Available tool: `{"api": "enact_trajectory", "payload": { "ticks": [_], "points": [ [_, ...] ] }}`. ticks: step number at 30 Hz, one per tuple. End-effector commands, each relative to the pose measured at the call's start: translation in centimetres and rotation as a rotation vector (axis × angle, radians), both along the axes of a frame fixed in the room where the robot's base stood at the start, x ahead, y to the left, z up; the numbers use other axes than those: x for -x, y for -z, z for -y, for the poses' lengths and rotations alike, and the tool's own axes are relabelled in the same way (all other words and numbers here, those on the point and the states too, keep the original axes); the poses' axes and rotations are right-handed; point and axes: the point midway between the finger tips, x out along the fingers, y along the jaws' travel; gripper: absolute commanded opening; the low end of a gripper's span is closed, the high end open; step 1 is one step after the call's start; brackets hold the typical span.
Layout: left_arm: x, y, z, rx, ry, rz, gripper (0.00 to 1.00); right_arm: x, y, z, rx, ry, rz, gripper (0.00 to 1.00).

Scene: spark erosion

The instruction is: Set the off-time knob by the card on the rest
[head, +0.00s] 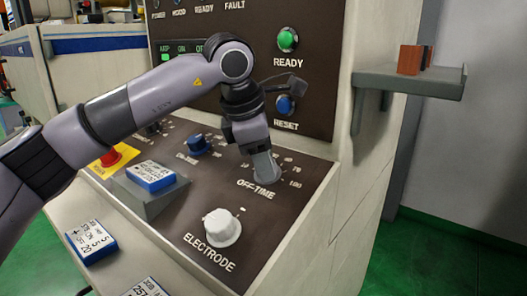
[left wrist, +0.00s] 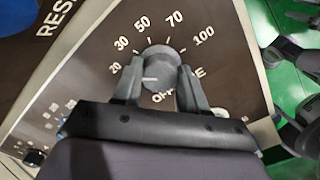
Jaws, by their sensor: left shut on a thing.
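The off-time knob (left wrist: 161,66) is a round grey knob with a white pointer line, on the dark sloping panel. Its line lies toward the left, near the 20 end of a scale printed 20, 30, 50, 70, 100. My left gripper (head: 264,163) is shut on the knob from above; in the left wrist view its fingers (left wrist: 160,82) stand on both sides of it. The card (head: 152,176), white with a blue edge, lies on the grey sloped rest (head: 152,203). Its small print is not surely legible.
The white electrode knob (head: 221,228) stands in front, a blue knob (head: 197,144) and a red button (head: 111,158) to the left. Other cards (head: 91,241) lie on the front ledge. A blue reset button (head: 285,105) is above; a shelf (head: 415,82) juts out right.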

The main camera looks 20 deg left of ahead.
Motion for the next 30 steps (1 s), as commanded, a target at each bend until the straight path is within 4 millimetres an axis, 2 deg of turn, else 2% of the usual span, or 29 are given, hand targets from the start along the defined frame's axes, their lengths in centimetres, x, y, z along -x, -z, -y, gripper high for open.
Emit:
{"api": "enact_trajectory", "payload": {
  "ticks": [30],
  "points": [
    [0.1, -0.2, 0.1, -0.307, 0.908, 0.116, 0.12, 0.4, -3.3, 0.2, 0.01, -0.002, -0.003, 0.43]
  ]
}}
